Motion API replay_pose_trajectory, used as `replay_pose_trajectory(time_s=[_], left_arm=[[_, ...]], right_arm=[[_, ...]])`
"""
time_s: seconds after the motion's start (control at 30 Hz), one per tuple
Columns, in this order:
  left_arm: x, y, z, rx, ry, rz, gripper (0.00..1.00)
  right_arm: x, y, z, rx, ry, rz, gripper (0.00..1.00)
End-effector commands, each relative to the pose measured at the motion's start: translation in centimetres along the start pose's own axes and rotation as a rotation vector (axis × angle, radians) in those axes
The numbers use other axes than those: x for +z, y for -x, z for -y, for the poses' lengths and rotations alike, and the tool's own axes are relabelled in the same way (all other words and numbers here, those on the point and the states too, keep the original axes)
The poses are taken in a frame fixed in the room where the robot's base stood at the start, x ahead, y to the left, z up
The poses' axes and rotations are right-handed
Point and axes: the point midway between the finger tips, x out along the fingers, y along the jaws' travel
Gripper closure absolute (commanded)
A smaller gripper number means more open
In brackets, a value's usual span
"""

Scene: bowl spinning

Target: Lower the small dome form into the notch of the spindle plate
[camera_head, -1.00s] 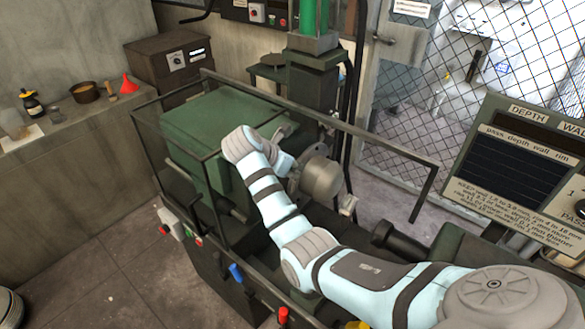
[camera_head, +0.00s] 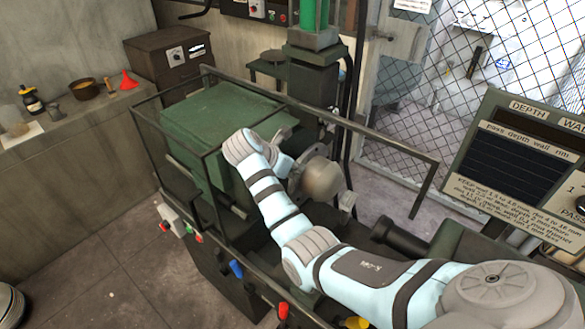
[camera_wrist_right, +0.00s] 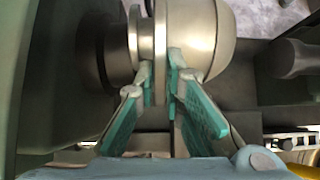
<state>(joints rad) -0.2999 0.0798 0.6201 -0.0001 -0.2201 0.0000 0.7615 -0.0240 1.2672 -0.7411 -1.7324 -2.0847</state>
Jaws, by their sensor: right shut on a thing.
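The small dome form (camera_wrist_right: 212,38) is a smooth rounded metal piece in the right wrist view. In the head view its round side (camera_head: 323,180) shows beside the green machine. My right gripper (camera_wrist_right: 161,70) is shut on the dome form, with its two teal-padded fingers on either side of the pale metal flange behind the dome. The spindle plate (camera_wrist_right: 134,36) shows as a narrow metal band just left of that flange. I cannot tell how far the form sits in the notch; the fingers and flange hide it. My left gripper is not in view.
The green machine housing (camera_head: 215,130) stands left of the dome, with a dark rail frame (camera_head: 385,147) around it. A dark cylinder (camera_head: 398,236) lies to the right. A depth and wall panel (camera_head: 520,150) stands at the right edge.

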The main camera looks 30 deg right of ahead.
Motion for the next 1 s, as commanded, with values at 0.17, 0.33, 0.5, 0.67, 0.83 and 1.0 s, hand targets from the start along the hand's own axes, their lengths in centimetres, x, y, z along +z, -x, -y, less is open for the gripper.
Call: replay_pose_trajectory(time_s=[0.17, 0.33, 0.5, 0.67, 0.83, 1.0], left_arm=[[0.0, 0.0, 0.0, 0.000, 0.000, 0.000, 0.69], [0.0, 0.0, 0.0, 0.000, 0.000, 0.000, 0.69], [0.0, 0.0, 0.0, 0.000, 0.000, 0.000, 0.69], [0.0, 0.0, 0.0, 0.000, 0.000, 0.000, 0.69], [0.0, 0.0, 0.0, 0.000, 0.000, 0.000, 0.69], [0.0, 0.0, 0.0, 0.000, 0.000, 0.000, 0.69]], right_arm=[[-0.3, -0.4, 0.0, 0.001, -0.001, 0.002, 1.00], [-0.6, -0.7, 0.0, 0.001, -0.001, 0.002, 1.00], [-1.0, -1.1, 0.0, 0.000, 0.000, 0.002, 1.00], [-1.2, -1.4, 0.0, 0.001, -0.001, 0.002, 1.00], [-1.2, -1.4, 0.0, 0.001, -0.002, 0.002, 1.00], [-1.2, -1.4, 0.0, 0.001, -0.001, 0.002, 1.00]])
